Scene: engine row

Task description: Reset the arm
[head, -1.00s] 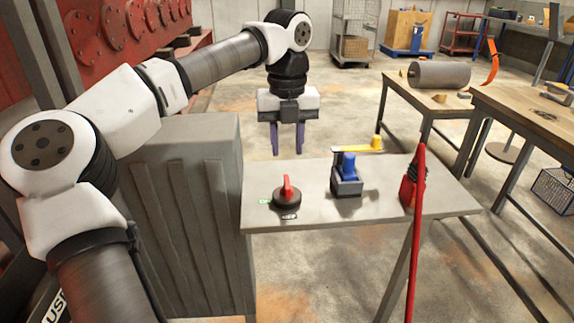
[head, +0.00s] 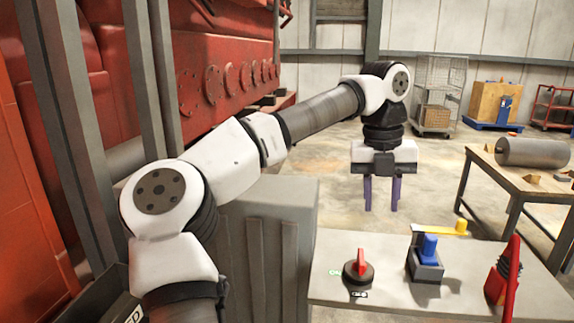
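My gripper (head: 381,194) hangs from my arm in the head view, its two purple fingers pointing down and set apart. It is open, with nothing between the fingers. It is beyond the far edge of the small grey table (head: 385,300), apart from everything on it. My arm is bent, running from the lower left up to a raised joint above the gripper.
The table holds a red rotary switch (head: 359,267), a blue-handled device (head: 427,257) with a yellow lever (head: 440,229), and a red item (head: 503,278). A ribbed grey cabinet (head: 265,245) stands beneath my arm. Red machinery (head: 215,70) fills the left. A wooden table (head: 535,178) is at right.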

